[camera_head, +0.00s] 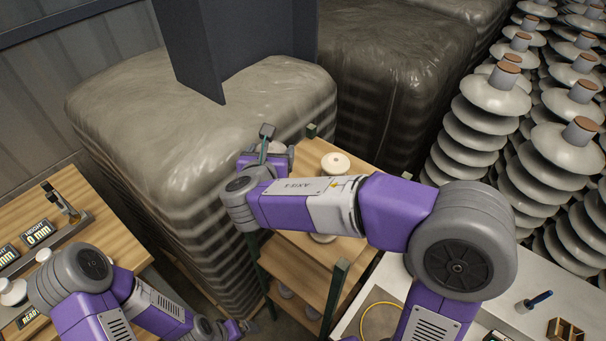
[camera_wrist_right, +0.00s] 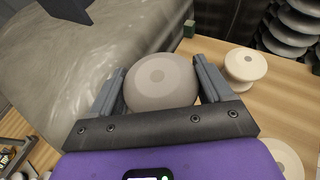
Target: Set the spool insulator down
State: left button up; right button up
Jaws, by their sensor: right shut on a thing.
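My right gripper (camera_head: 272,142) is at the far left of the wooden rack's top shelf (camera_head: 352,189). It is shut on a pale grey spool insulator (camera_wrist_right: 162,80), whose round top fills the space between the two fingers in the right wrist view. In the head view the gripper and arm hide most of it. I cannot tell whether its underside touches the shelf. A cream spool insulator (camera_head: 335,164) stands upright on the shelf, apart from the gripper; another (camera_head: 322,238) is mostly behind my right arm. My left gripper (camera_head: 238,328) is low at the bottom, its fingers unclear.
A wrapped bale (camera_head: 200,120) stands just left of the rack. Green posts (camera_head: 312,131) rise at the rack's corners. Tall disc insulator stacks (camera_head: 480,130) fill the right side. A wooden bench (camera_head: 105,222) with a height gauge is at left, a white table (camera_head: 480,300) at lower right.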

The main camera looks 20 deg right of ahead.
jog(key=f, duration=0.2)
jog(key=s+f, duration=0.1)
jog(key=f, duration=0.2)
jog(key=shift+f, duration=0.1)
notch_tip(320, 180, down, 4)
jog(key=shift+r+b, duration=0.1)
jog(key=shift+b, duration=0.3)
pick_arm(q)
jog(key=shift+s+f, duration=0.25)
jog(key=shift+f, duration=0.1)
pick_arm(e)
jog(key=shift+w+f, duration=0.15)
jog(key=shift+f, duration=0.05)
jog(key=shift+f, duration=0.15)
jog(key=o, duration=1.4)
pick_arm(q)
jog(key=shift+f, duration=0.15)
